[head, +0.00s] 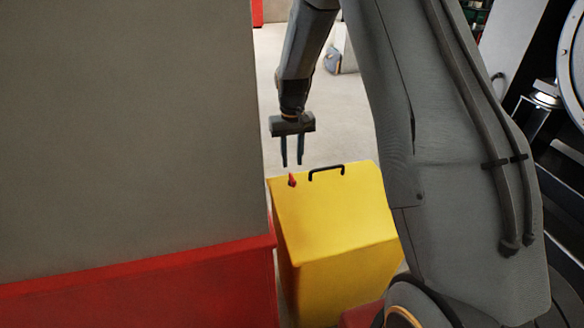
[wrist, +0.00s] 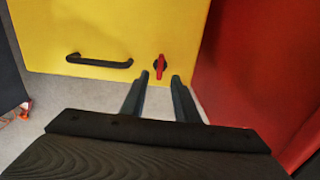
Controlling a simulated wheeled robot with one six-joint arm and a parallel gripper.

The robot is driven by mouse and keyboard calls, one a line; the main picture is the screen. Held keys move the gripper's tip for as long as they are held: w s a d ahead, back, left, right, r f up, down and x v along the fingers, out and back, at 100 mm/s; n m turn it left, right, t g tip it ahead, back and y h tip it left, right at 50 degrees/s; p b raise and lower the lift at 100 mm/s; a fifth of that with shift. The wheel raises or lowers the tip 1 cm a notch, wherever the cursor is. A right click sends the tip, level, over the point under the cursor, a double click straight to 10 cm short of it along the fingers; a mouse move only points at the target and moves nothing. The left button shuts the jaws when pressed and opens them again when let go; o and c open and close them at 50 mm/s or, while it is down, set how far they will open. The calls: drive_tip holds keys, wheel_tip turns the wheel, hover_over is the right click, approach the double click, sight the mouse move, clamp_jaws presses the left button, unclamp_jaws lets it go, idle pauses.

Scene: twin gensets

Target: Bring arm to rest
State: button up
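My gripper (head: 292,164) hangs from my arm with its two fingers pointing down, above the back edge of a yellow box (head: 335,220) in the head view. The fingers are apart with nothing between them. In the wrist view my gripper (wrist: 159,76) also shows two parted, empty fingers, with the yellow box (wrist: 110,25) beyond their tips. A red knob (head: 292,180) sits on the yellow box just below the fingertips, and it shows in the wrist view (wrist: 160,66) close to them. I cannot tell whether anything touches.
A black handle (head: 326,171) is on the yellow box beside the knob. A large grey wall with a red base (head: 140,290) stands close on the left. Dark machinery (head: 560,150) is at the right. Pale floor (head: 350,120) lies open behind the box.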

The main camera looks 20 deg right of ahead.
drive_tip(key=shift+r, duration=0.45)
drive_tip(key=shift+s+r, duration=0.2)
drive_tip(key=s+r, duration=0.3)
drive_tip(key=s, duration=0.7)
drive_tip(key=s+r+p, duration=0.1)
drive_tip(key=s+r, duration=0.3)
drive_tip(key=s, duration=0.6)
drive_tip(key=s+r, duration=0.4)
drive_tip(key=s, duration=0.6)
drive_tip(key=shift+s+a+r+p, duration=0.15)
drive_tip(key=shift+s+a+p, duration=0.15)
drive_tip(key=shift+p, duration=0.05)
